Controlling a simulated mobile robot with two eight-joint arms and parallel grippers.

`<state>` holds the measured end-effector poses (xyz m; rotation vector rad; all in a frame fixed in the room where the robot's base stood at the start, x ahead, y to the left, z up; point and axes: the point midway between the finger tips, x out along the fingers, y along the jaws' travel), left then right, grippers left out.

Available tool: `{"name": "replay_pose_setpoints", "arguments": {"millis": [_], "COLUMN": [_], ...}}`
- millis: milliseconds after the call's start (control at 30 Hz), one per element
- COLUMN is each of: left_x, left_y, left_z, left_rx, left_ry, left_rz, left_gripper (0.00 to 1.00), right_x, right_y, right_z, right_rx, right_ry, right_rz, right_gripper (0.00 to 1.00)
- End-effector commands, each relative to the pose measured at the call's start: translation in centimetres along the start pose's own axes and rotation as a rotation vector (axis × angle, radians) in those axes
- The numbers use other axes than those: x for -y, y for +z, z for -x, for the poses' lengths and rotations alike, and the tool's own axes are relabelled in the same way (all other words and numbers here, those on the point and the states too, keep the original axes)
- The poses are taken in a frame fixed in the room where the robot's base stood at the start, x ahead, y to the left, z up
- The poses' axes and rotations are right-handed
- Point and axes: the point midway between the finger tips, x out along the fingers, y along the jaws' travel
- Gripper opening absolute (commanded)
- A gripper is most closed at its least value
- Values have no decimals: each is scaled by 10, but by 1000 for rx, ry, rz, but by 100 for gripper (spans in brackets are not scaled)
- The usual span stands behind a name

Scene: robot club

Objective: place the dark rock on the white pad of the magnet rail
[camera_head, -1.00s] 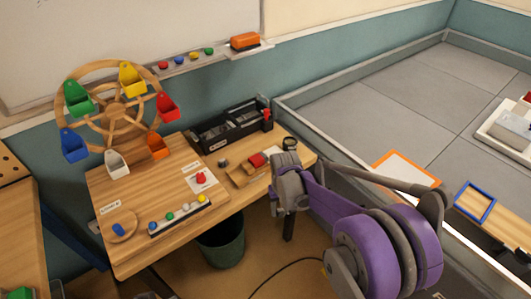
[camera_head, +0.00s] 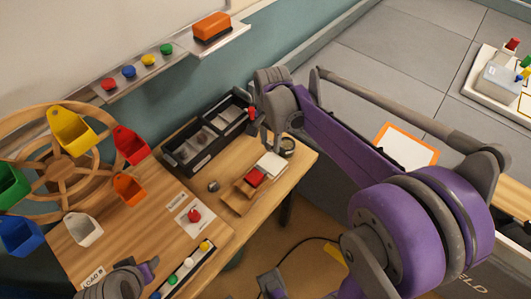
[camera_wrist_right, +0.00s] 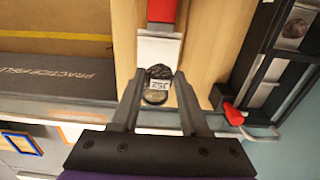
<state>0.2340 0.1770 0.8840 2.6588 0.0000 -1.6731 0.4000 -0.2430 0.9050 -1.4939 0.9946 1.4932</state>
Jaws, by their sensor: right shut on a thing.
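The dark rock (camera_wrist_right: 159,72) shows between the fingertips of my right gripper (camera_wrist_right: 159,77) in the right wrist view. The gripper is shut on it; its fingers (camera_head: 272,143) hide the rock in the head view. The magnet rail (camera_head: 237,199) is a wooden strip with a red block (camera_head: 255,177) on it. Its white pad (camera_head: 271,165) lies just beyond the red block, and also shows in the wrist view (camera_wrist_right: 158,50). The rock appears just off the pad's far edge; its height is unclear. My left gripper (camera_head: 125,282) is partly in view at lower left, its jaws unclear.
A small dark round container (camera_head: 287,147) stands close beyond the pad. A black compartment tray (camera_head: 182,155) lies left of my right gripper. The colourful wheel (camera_head: 55,165) and a red button (camera_head: 194,215) are further left. The table's right edge is close to the rail.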

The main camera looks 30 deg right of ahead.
Motion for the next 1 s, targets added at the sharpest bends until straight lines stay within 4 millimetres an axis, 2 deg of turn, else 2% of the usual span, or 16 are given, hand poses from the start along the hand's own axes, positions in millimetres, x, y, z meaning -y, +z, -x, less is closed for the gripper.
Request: {"name": "replay_pose_setpoints", "arguments": {"millis": [33,133,367,533,1000], "left_x": [0,0,0,0,0], "left_y": [2,3,4,5,8], "left_z": [-2,-3,-5,-7,-11], "left_rx": [1,2,2,3,5], "left_ry": [0,0,0,0,0], "left_rz": [0,0,0,0,0], "left_gripper": [50,50,50,50,50], "right_x": [0,0,0,0,0], "right_y": [0,0,0,0,0], "right_z": [-12,-31,-55,-79,-90], "right_rx": [0,0,0,0,0], "right_ry": [0,0,0,0,0], "right_rz": [0,1,2,3,3], "right_gripper": [0,0,0,0,0]}}
